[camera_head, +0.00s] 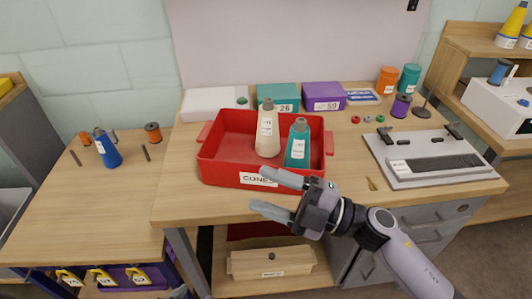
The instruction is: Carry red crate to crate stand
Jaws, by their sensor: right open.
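The red crate (222,172) sits on the middle table, labelled "CONES". It has a handle at its left and right ends. A cream cone (267,135) and a teal cone (297,148) stand in its right half. My right gripper (269,192) is open and empty, in front of the crate's front wall near the table's front edge. The picture does not show whether a fingertip touches the crate. My left gripper is not in view. I cannot tell which surface is the crate stand.
Behind the crate are a white box (212,103), a teal box (278,97) and a purple box (323,96). A grey tray device (432,158) lies to the right. A lower table (80,210) at left holds a blue cone (107,150) and has free room in front.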

